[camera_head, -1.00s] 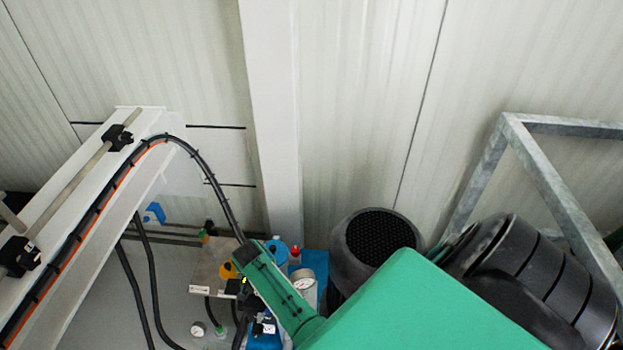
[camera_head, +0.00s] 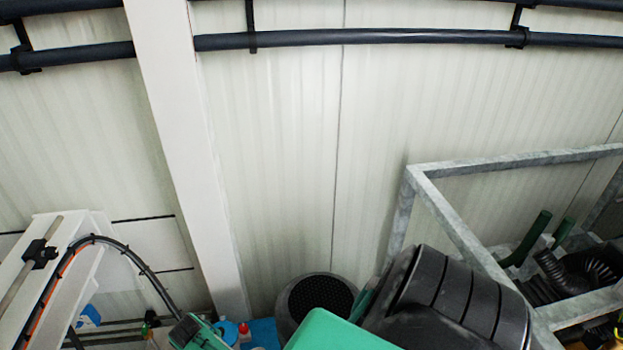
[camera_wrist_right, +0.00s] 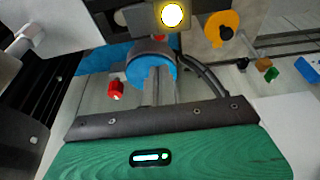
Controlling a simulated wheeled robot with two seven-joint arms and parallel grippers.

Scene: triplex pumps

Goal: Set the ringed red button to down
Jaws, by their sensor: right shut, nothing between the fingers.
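In the right wrist view, a bright white disc with a yellow ring (camera_wrist_right: 172,14) shows at the top edge; its face looks white, not red. A small red knob (camera_wrist_right: 116,90) sits lower left, beside a round blue part (camera_wrist_right: 151,68). My right gripper (camera_wrist_right: 153,84) shows as narrow grey fingers above its green and dark housing, in front of the blue part. It is shut and empty; contact with the blue part cannot be told. In the head view, a red-topped part (camera_head: 245,331) shows at the bottom, and my green arm hides what lies below. My left gripper is out of view.
A yellow-orange round part (camera_wrist_right: 220,27) and dark hoses (camera_wrist_right: 203,75) lie close by. In the head view, a white beam with a cable (camera_head: 52,262) stands left, a black-grilled cylinder (camera_head: 318,298) near the middle, and a metal frame (camera_head: 455,222) at right.

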